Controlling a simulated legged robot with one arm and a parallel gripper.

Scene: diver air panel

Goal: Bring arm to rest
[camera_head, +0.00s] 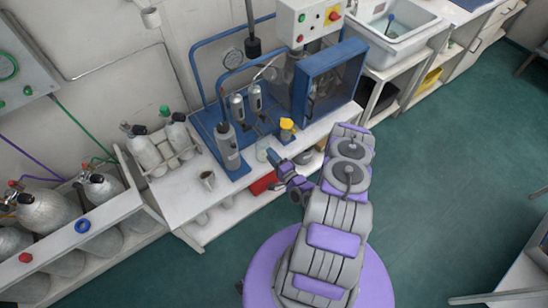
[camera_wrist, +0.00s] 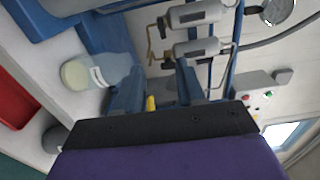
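My arm (camera_head: 335,235) is folded above its round purple base in the head view. My gripper (camera_head: 276,164) points up and left toward the front edge of the workbench, near a clear jar (camera_head: 262,150). In the wrist view two blue-grey fingers of my gripper (camera_wrist: 158,88) stand apart with a gap between them, and nothing is seen held. The jar (camera_wrist: 82,73) shows left of the fingers there, apart from them. Whether the gripper touches the bench edge cannot be told.
A red bin (camera_head: 263,183) sits below. A sink (camera_head: 392,27) stands at the back. Green floor (camera_head: 445,160) is clear to the right.

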